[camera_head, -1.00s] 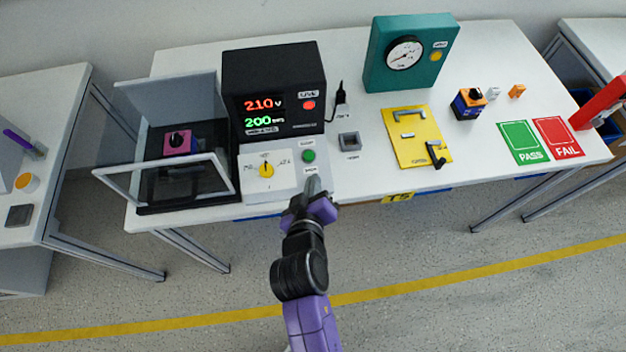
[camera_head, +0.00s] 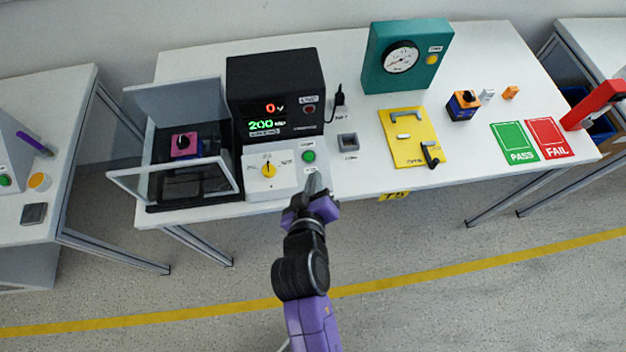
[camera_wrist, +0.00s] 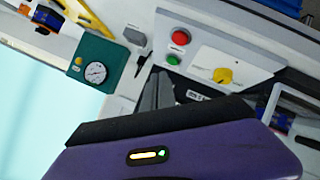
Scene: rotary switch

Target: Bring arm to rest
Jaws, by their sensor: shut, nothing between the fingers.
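My gripper (camera_head: 313,187) is shut and empty. In the head view its fingertips are at the front edge of the white table, just below the green button (camera_head: 308,157) of the control box. The arm reaches up from the bottom of the picture. In the wrist view the fingers (camera_wrist: 158,92) point toward the same box, near its green button (camera_wrist: 180,65) and red button (camera_wrist: 180,38). The yellow rotary knob (camera_head: 268,170) is left of the fingertips; it also shows in the wrist view (camera_wrist: 222,75). I cannot tell whether the fingertips touch the box.
The black meter (camera_head: 276,95) shows a red 0 and green 200. A clear-walled enclosure (camera_head: 225,178) holds a switch (camera_head: 184,145). A teal gauge box (camera_head: 425,72), yellow plate (camera_head: 392,150), another switch (camera_head: 462,105), PASS mat (camera_head: 514,143) and FAIL mat (camera_head: 547,138) are rightward.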

